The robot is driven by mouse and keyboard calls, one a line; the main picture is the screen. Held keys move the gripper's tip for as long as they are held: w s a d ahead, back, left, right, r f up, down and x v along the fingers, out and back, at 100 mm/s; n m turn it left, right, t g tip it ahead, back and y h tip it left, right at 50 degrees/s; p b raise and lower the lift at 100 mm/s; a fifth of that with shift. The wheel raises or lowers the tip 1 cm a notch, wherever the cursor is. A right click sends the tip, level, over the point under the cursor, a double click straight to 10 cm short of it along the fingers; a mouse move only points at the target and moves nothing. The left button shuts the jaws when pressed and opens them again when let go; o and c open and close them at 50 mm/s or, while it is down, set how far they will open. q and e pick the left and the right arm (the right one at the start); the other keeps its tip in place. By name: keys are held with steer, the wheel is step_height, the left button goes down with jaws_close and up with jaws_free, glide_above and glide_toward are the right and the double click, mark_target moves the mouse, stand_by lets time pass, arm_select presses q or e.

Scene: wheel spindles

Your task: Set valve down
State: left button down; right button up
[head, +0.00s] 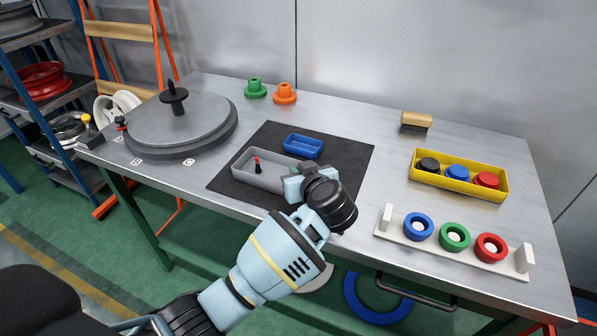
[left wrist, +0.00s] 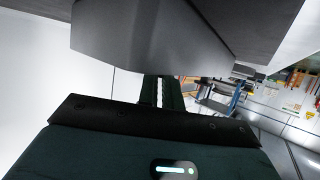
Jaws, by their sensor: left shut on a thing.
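My left gripper (head: 290,188) is over the right end of a grey tray (head: 237,178) on the black mat in the head view. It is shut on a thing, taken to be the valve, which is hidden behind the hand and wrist. A small black piece with a red top (head: 257,165) stands in the left part of the grey tray, apart from the gripper. In the left wrist view the fingers (left wrist: 161,92) show dark and narrow below a large grey shape, and no valve can be made out. My right gripper is not in view.
A blue tray (head: 303,146) sits behind the grey one on the black mat (head: 345,160). A wheel plate with a spindle (head: 178,125) is at left. A yellow tray (head: 460,190) and a white rack (head: 408,239) with coloured rings are at right. Green and orange parts stand behind.

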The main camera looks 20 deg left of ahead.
arm_select(q)
steer(key=c, duration=1.6)
jaws_free()
steer(key=shift+f, duration=0.1)
steer(key=p+v, duration=0.1)
steer(key=v, duration=1.1)
steer(key=shift+s+a+r, duration=0.1)
steer(key=shift+r, duration=0.1)
